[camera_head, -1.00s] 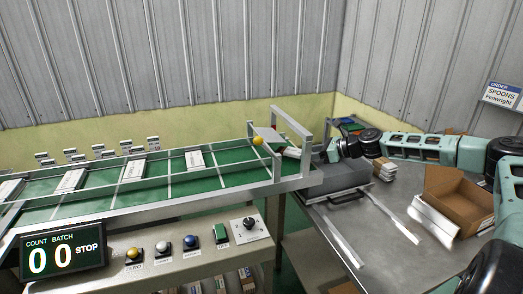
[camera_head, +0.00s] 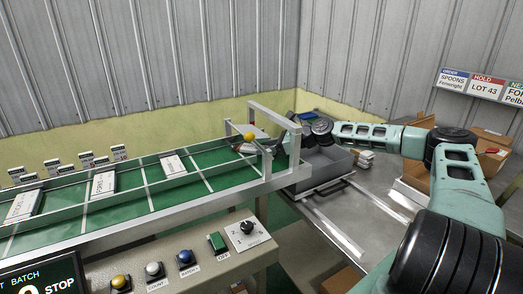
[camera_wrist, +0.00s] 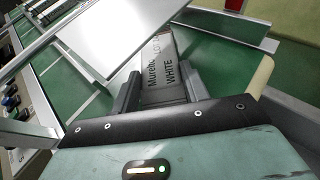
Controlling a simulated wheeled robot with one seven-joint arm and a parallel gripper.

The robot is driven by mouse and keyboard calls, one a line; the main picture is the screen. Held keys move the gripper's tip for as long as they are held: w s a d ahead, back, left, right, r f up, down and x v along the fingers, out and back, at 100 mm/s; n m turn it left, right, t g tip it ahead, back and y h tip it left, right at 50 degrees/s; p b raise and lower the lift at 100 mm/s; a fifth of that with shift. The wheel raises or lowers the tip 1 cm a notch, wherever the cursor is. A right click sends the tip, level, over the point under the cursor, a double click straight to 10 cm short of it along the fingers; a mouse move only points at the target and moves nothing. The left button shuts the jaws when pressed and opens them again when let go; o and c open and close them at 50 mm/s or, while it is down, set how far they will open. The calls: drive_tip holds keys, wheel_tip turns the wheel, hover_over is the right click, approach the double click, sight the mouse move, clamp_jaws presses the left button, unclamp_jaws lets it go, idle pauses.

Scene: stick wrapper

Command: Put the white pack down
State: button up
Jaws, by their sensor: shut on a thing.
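The white pack (camera_wrist: 158,65), with printing that reads "WHITE", is between the two dark fingers of my gripper (camera_wrist: 161,88) in the wrist view. My gripper is shut on it. The pack is over the green belt, near a pale metal plate; I cannot tell whether it touches the belt. In the head view my gripper (camera_head: 275,150) is at the right end of the green conveyor (camera_head: 215,187), by the metal frame. The frame partly hides it, and the pack is hard to make out there.
A grey bin (camera_head: 318,170) and a cardboard box (camera_head: 414,178) stand on the metal table to the right.

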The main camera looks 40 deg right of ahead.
drive_tip(key=o, duration=1)
drive_tip(key=shift+r, duration=0.1)
